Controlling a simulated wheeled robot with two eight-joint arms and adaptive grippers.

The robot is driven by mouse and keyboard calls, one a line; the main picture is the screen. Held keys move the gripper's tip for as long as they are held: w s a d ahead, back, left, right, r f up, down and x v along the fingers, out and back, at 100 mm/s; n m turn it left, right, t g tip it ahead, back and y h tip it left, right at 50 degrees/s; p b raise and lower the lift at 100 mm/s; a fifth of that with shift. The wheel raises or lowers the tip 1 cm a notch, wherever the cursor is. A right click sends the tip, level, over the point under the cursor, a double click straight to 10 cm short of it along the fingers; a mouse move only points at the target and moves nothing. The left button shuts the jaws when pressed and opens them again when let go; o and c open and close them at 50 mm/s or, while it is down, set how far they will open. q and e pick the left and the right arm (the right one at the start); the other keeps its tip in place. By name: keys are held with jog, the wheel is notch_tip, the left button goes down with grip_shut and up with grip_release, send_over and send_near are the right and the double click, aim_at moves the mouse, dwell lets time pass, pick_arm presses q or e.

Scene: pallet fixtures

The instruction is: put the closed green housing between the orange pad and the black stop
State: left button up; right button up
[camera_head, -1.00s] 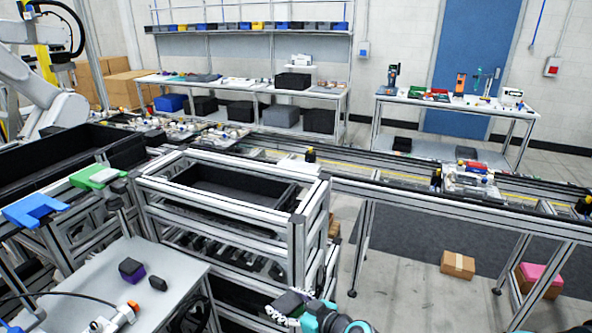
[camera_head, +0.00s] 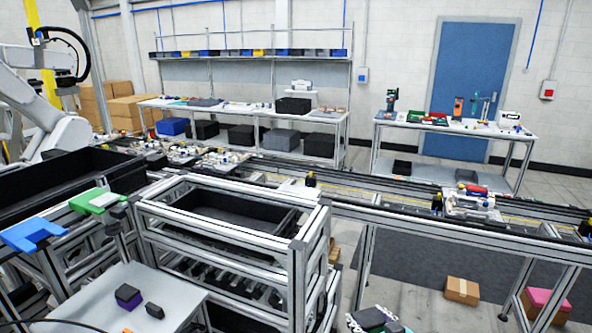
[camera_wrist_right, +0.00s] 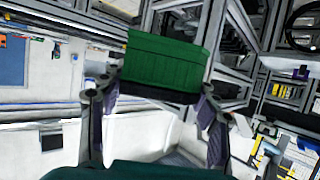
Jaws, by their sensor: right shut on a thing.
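The green housing (camera_wrist_right: 167,62) shows large in the right wrist view, with a dark lower edge. My right gripper (camera_wrist_right: 155,105) is shut on it, one finger at each side. In the head view my right gripper (camera_head: 375,322) is at the bottom edge, mostly cut off, around a dark-topped block. A pallet with fixtures (camera_head: 470,205) sits on the conveyor at right. I cannot make out the orange pad or the black stop on it. My left gripper is not in view.
A small grey table (camera_head: 150,283) at lower left holds a black and purple block (camera_head: 128,297) and a small dark block (camera_head: 154,311). A metal-framed rack (camera_head: 230,225) stands between it and the conveyor (camera_head: 370,187). A cardboard box (camera_head: 462,291) lies on the floor.

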jog(key=shift+a, duration=0.1)
dwell(0.4)
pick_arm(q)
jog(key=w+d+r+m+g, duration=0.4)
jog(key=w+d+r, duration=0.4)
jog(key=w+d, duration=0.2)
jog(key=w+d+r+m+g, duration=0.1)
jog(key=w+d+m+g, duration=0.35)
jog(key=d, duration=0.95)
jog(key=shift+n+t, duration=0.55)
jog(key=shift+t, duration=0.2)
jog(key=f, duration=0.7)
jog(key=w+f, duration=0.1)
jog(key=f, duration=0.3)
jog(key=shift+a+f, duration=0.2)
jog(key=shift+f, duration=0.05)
pick_arm(e)
jog(key=s+a+f+n+g+y, duration=0.1)
jog(key=a+n+g+y, duration=0.1)
jog(key=a, duration=0.4)
jog(key=s+a+f+n+g+y, duration=0.1)
jog(key=a+f+n+g+y, duration=0.1)
jog(key=a+n+y, duration=0.3)
jog(key=shift+s+a+f+n+g, duration=0.2)
jog(key=shift+a+n+g, duration=0.3)
jog(key=shift+a+g, duration=0.35)
jog(key=shift+a, duration=0.1)
